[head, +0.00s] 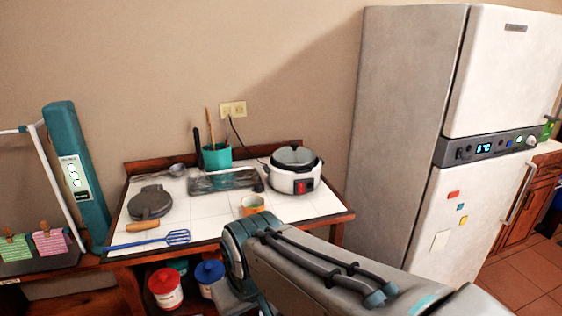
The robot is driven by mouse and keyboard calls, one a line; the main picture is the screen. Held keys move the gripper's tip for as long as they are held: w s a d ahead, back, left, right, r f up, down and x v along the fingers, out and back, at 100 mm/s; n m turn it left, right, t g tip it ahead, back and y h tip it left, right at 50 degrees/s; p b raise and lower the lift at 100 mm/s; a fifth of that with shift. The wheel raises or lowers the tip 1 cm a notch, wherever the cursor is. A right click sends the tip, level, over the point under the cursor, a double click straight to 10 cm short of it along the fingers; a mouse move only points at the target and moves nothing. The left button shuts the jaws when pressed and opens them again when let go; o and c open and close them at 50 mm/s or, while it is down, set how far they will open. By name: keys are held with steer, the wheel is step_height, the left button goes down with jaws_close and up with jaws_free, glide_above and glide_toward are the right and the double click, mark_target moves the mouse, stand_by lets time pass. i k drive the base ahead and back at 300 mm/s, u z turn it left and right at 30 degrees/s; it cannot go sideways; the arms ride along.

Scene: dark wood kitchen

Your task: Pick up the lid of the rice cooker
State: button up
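The rice cooker (294,181) stands on the right part of the white-tiled table, against the wall. It has a white body with a red switch on its front. Its dark grey lid (295,157) appears to sit on top of it. My arm reaches in from the lower right, with its end in front of the table's front edge, below and nearer than the cooker. My gripper's fingers cannot be made out in the head view, so its state is hidden.
Around the cooker are a small cup (252,205), a teal utensil pot (216,157), a waffle iron (150,202) and a blue slotted spatula (177,237). A tall fridge (405,120) stands to the right. Red and blue tubs (165,288) are under the table.

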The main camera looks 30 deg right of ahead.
mark_target(293, 153)
steer(key=z, duration=0.5)
steer(key=i, duration=0.4)
steer(key=z, duration=0.65)
steer(key=i, duration=0.8)
steer(key=u, duration=3.55)
steer(key=k, duration=1.45)
steer(key=z, duration=0.1)
